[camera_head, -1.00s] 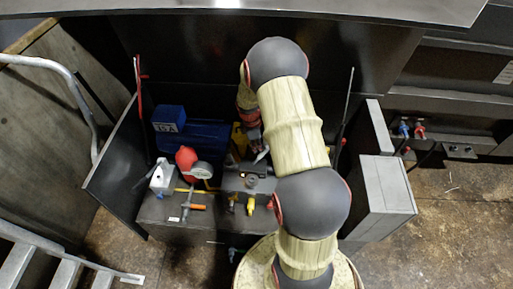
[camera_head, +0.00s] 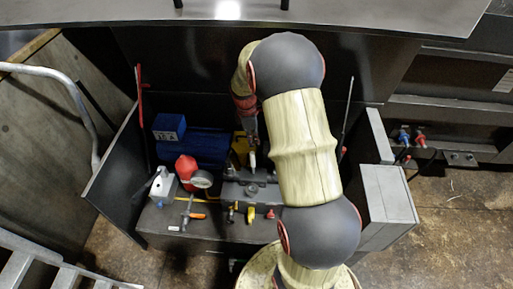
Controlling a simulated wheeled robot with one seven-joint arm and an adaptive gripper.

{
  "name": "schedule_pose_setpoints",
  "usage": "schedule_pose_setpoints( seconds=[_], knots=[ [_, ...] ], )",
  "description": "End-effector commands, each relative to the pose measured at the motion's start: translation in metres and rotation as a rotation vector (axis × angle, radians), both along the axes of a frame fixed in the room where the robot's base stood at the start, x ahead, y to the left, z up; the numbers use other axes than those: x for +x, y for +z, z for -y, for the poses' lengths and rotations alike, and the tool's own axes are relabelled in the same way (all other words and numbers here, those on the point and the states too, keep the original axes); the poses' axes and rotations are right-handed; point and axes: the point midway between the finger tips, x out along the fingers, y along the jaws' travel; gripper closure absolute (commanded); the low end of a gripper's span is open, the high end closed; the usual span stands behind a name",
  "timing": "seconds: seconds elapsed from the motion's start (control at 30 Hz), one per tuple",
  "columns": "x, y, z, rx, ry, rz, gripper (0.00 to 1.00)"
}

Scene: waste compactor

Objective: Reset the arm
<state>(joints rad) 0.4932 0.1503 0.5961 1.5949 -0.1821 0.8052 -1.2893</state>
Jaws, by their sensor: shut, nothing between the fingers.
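My arm rises from the bottom centre and bends over the open compactor cabinet (camera_head: 160,232). My gripper (camera_head: 252,160) hangs beyond the forearm, pointing down above the grey valve block (camera_head: 236,190). Its fingers look shut and hold nothing visible. I cannot tell its exact height above the block. My arm's links hide the right part of the cabinet's inside.
The cabinet holds a blue motor (camera_head: 205,146), a red bulb (camera_head: 186,167), a pressure gauge (camera_head: 202,179) and yellow and orange handles (camera_head: 197,215). A dark lid (camera_head: 330,18) hangs overhead. A handrail (camera_head: 75,92) is at left.

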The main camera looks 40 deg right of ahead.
Motion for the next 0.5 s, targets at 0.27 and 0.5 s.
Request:
schedule_pose_setpoints(
  seconds=[0.27, 0.5],
  knots=[
    [0.0011, 0.0098, -0.0018, 0.000, 0.000, 0.001, 1.00],
    [0.0014, 0.0097, -0.0016, 0.000, 0.000, 0.002, 1.00]
  ],
)
